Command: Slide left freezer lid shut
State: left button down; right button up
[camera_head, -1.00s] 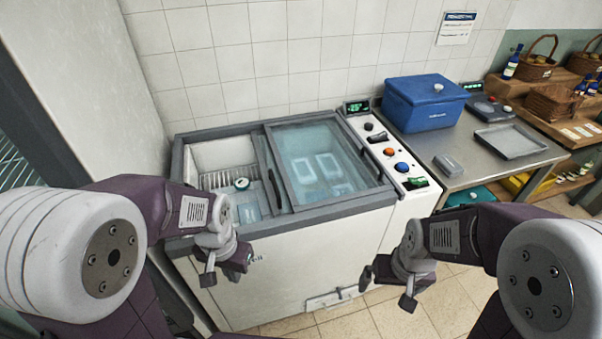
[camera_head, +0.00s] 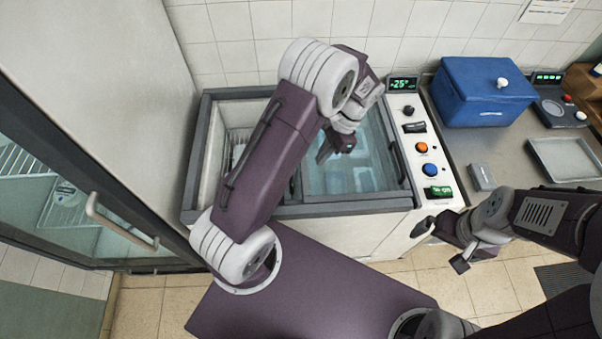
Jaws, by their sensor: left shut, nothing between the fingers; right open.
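The chest freezer (camera_head: 350,208) stands ahead with its left half open, showing a wire rack (camera_head: 236,150) inside. A glass lid (camera_head: 378,150) covers the right half, with a dark handle (camera_head: 398,162) near its right edge. My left arm crosses in front of the freezer and hides its middle, including the left lid's handle and edge. My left gripper (camera_head: 328,154) is shut and empty, above the glass on the right half; I cannot tell if it touches. My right gripper (camera_head: 442,240) is open and empty, in front of the freezer's right front corner.
A control panel (camera_head: 414,140) with buttons and a display runs along the freezer's right side. A blue cool box (camera_head: 485,95) and a grey tray (camera_head: 565,158) sit on the steel counter further right. A glass-door cabinet (camera_head: 70,190) with a handle stands close on the left.

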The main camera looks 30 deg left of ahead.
pick_arm(q)
jog(key=f, duration=0.5)
jog(key=shift+w+a+f+p, duration=0.1)
jog(key=shift+a+f+p, duration=0.15)
jog(key=shift+a+p, duration=0.15)
jog(key=x, duration=0.3)
jog(key=shift+s+a+f+p, duration=0.15)
jog(key=shift+s+a+p, duration=0.05)
jog(key=shift+s+p, duration=0.1)
jog(key=shift+s+a+f+p, duration=0.15)
jog(key=shift+s+a+p, duration=0.45)
jog(key=shift+s+a, duration=0.35)
jog(key=shift+s+a+f, duration=0.25)
jog(key=shift+s+a, duration=0.25)
jog(key=shift+s, duration=0.05)
pick_arm(e)
jog(key=shift+w+d+r, duration=0.1)
jog(key=shift+w+r, duration=0.25)
jog(key=shift+r, duration=0.35)
jog(key=shift+w+r, duration=0.35)
jog(key=shift+r, duration=0.3)
jog(key=shift+s, duration=0.1)
pick_arm(q)
jog(key=shift+s+a, duration=0.1)
